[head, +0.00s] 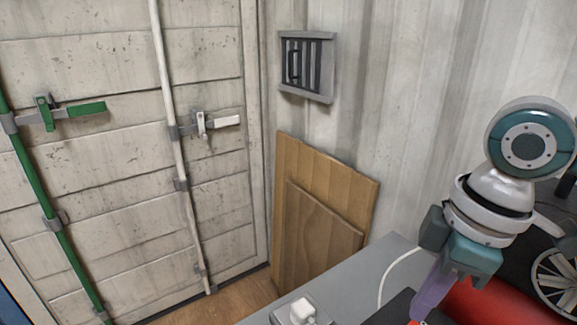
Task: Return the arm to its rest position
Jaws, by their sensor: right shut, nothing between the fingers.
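My right arm comes in from the right edge, with a white and teal wrist. My right gripper (428,305) points down and to the left over the grey worktop at the lower right, with its purple fingers together and no object seen between them. The fingertips are close to the bottom edge of the head view. A red rounded object (487,305) is just right of the fingers; I cannot tell whether they touch. My left gripper is not in view.
The grey worktop (350,285) carries a white plug-like item (302,311) with a white cable (384,280). A spoked wheel (557,278) is at the far right. Wooden boards (322,215) lean on the wall below a grey vent (307,66). Container doors (120,160) stand at left.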

